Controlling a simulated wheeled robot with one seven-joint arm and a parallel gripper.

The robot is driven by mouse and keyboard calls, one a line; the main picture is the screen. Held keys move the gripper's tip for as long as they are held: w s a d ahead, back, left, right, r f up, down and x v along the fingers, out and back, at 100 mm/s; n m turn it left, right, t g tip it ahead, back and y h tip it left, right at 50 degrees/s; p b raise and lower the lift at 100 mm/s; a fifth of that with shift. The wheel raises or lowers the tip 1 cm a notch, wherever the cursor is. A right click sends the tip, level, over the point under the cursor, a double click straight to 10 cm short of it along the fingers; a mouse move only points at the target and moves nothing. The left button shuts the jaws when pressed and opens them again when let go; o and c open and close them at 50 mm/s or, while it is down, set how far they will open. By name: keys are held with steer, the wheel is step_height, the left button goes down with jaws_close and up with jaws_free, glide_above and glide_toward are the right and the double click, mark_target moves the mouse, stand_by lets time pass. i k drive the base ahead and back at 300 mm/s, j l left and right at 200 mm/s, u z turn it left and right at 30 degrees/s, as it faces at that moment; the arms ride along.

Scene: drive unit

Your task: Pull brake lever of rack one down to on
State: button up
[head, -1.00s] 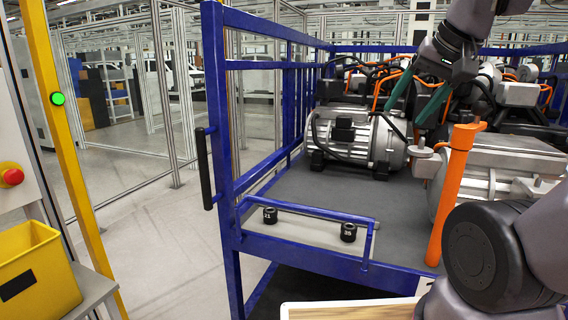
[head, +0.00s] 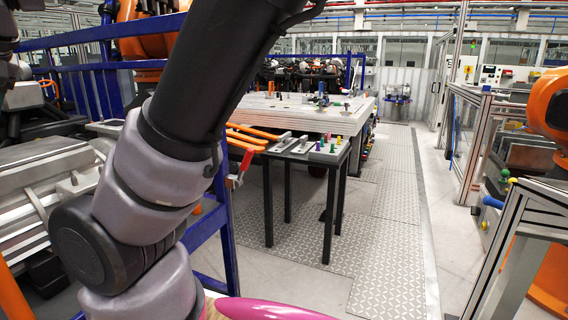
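A small red lever (head: 246,161) stands up near the corner of a blue rack frame (head: 228,235), just right of my arm. It looks tilted, its top leaning right, with a silvery fitting (head: 232,184) below it. I cannot read any label there, nor tell for certain that this is the brake lever of rack one. My arm crosses the left half of the head view and hides part of the rack. My gripper's fingers are not visible in this view.
A dark-legged table (head: 340,190) with coloured pegs and orange-handled tools stands right of the lever. A white workbench (head: 330,112) is behind it. A patterned floor aisle (head: 395,230) is clear. An orange machine (head: 552,110) and metal railings are at right. A pink object (head: 265,309) is at the bottom.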

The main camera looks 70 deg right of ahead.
mark_target(250, 154)
steer(key=i+l+z, duration=0.1)
steer(key=z, duration=2.1)
